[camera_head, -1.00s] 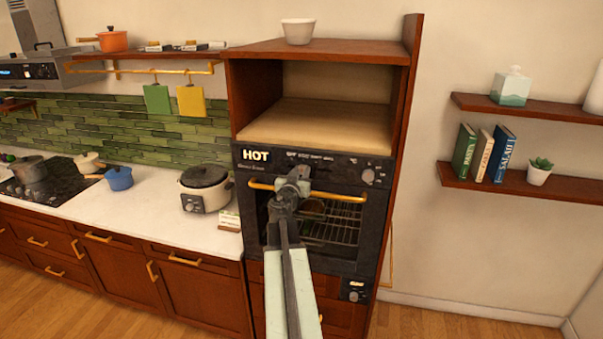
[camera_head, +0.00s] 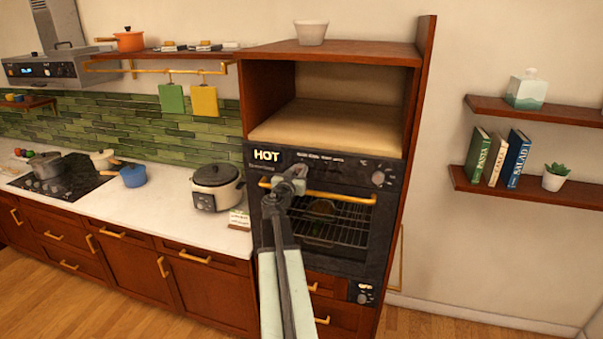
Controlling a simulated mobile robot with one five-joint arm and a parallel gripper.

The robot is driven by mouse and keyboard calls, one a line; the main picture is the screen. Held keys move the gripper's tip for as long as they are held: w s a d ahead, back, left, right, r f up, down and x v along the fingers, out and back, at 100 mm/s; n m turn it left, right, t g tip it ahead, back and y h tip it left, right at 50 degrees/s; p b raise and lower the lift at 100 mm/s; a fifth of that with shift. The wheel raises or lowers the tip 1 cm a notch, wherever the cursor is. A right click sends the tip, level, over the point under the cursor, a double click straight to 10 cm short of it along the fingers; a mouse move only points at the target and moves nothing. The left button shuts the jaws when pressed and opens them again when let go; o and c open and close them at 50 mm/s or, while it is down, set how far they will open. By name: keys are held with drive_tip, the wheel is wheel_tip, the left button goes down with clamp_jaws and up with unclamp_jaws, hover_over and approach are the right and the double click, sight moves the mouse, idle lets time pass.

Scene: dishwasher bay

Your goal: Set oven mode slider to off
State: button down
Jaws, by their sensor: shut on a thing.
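The oven (camera_head: 383,212) is built into a tall wooden cabinet. Its dark control panel (camera_head: 340,168) has a lit HOT label (camera_head: 266,156) at the left, a row of small mode words along the top, too blurred to read surely, and a round knob (camera_head: 378,178) at the right. My gripper (camera_head: 298,171) is at the left part of this panel, just right of and below HOT, under the left end of the words. It is shut on what seems to be the oven mode slider. My gripper hides the slider's handle.
A gold oven handle (camera_head: 345,198) runs across the glass door just below my gripper, and my arm crosses in front of the door. A lower small panel reads OFF (camera_head: 364,288). A rice cooker (camera_head: 216,186) stands on the counter at left. An open shelf space is above the oven.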

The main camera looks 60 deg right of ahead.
drive_tip(key=c, duration=1.4)
unclamp_jaws()
drive_tip(key=shift+w+a, duration=0.1)
drive_tip(key=shift+w, duration=0.2)
drive_tip(key=shift+c, duration=0.2)
drive_tip(key=o, duration=0.3)
drive_tip(key=shift+w+a, duration=0.15)
drive_tip(key=shift+w, duration=0.05)
drive_tip(key=shift+s+d, duration=0.2)
drive_tip(key=shift+s, duration=0.1)
drive_tip(key=v, duration=0.7)
drive_tip(key=shift+s+a, duration=0.1)
drive_tip(key=shift+a, duration=0.25)
